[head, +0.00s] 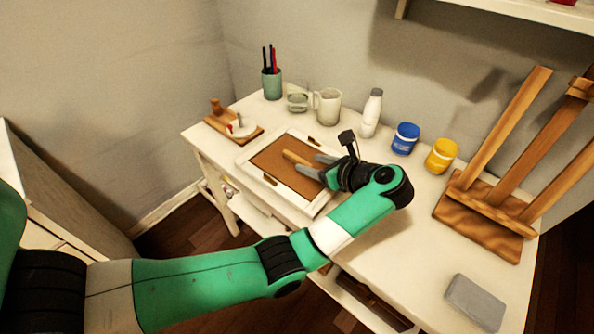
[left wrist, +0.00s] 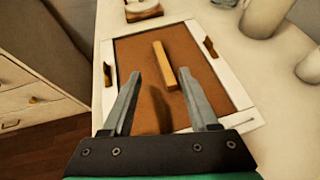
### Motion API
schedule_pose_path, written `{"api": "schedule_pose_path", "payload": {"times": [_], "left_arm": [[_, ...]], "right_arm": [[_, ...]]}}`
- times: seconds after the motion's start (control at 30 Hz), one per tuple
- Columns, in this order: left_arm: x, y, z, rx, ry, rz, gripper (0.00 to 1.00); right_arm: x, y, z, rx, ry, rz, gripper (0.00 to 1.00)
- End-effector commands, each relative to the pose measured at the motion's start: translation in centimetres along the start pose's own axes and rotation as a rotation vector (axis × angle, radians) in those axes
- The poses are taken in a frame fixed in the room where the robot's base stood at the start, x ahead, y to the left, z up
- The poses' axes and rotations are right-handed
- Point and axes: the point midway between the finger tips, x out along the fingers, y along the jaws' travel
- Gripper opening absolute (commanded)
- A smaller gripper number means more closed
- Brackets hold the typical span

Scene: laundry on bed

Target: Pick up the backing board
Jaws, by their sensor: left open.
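The backing board (head: 264,162) is a brown panel set in a white frame (head: 243,162) lying flat on the table. A light wooden bar (head: 292,156) stands out from the middle of the board; it also shows in the left wrist view (left wrist: 163,62). My left gripper (head: 306,162) is open over the board. In the left wrist view its fingers (left wrist: 160,74) are spread to either side of the bar, with nothing held. I cannot tell how high the fingertips are above the board. My right gripper is not in view.
Small brown clips (left wrist: 208,47) sit on the frame's edges. A mug (head: 327,106), white bottle (head: 372,113), blue jar (head: 405,138) and yellow jar (head: 441,155) stand behind. A wooden easel (head: 480,228) and grey block (head: 475,302) are at right. The table's front middle is clear.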

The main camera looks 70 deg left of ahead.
Motion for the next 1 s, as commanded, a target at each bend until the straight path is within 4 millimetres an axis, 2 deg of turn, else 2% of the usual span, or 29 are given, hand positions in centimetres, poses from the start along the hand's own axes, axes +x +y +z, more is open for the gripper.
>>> {"api": "schedule_pose_path", "payload": {"times": [0.07, 0.33, 0.6, 0.83, 1.0], "left_arm": [[1.0, 0.0, -0.1, 0.001, 0.0, 0.001, 0.6], [2.1, 0.0, -0.1, 0.0, -0.001, 0.001, 0.6], [6.3, -0.2, -0.3, -0.001, 0.0, 0.001, 0.6], [6.5, -0.2, -0.1, 0.001, 0.0, -0.001, 0.6], [6.4, -0.2, -0.1, 0.001, 0.0, -0.001, 0.29]], "right_arm": [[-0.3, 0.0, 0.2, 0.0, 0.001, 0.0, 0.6], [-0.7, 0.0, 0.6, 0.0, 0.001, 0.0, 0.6], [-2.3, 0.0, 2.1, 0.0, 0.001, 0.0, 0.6], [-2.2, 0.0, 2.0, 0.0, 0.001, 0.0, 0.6], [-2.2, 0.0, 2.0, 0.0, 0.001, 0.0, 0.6]]}}
